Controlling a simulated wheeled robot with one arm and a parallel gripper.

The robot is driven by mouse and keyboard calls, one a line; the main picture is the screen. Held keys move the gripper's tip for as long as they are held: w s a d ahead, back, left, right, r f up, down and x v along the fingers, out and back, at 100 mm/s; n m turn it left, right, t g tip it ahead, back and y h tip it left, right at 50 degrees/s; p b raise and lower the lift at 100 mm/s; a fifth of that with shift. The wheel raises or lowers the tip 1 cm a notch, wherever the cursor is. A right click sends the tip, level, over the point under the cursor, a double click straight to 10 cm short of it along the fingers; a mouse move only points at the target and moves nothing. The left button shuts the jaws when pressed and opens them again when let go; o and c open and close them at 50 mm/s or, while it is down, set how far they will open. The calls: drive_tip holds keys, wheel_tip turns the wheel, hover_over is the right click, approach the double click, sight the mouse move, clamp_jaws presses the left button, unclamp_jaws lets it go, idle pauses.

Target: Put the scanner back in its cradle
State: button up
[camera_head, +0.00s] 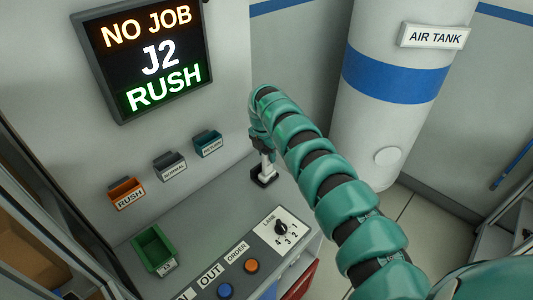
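My gripper (266,163) is at the far end of my green segmented arm, low over the back right of the grey counter, near the wall. It is small in the head view, and I cannot make out its fingers. A dark, square-edged piece (264,181) is directly below it, at counter level. I cannot tell whether this is the cradle, the scanner or part of the gripper, or whether the gripper holds it. No scanner can be clearly identified elsewhere in view.
The counter (210,205) is clear left of my gripper. A green bin (153,246) and a panel with a lane knob (281,228), a blue button (225,291) and an orange button (251,266) are nearer. Orange RUSH (126,191), grey NORMAL (169,164) and teal RETURN (208,141) holders are on the wall.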

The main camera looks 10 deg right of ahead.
drive_tip(key=shift+o, duration=0.3)
drive_tip(key=shift+a, duration=0.1)
drive_tip(key=shift+s, duration=0.1)
drive_tip(key=shift+r, duration=0.1)
drive_tip(key=shift+r, duration=0.1)
drive_tip(key=r+b, duration=0.1)
drive_tip(key=r, duration=0.3)
drive_tip(key=r+b, duration=0.1)
drive_tip(key=r, duration=0.2)
drive_tip(key=a+r+b, duration=0.1)
drive_tip(key=r+b, duration=0.1)
drive_tip(key=r, duration=0.2)
drive_tip(key=shift+s+r, duration=0.35)
drive_tip(key=shift+s, duration=0.05)
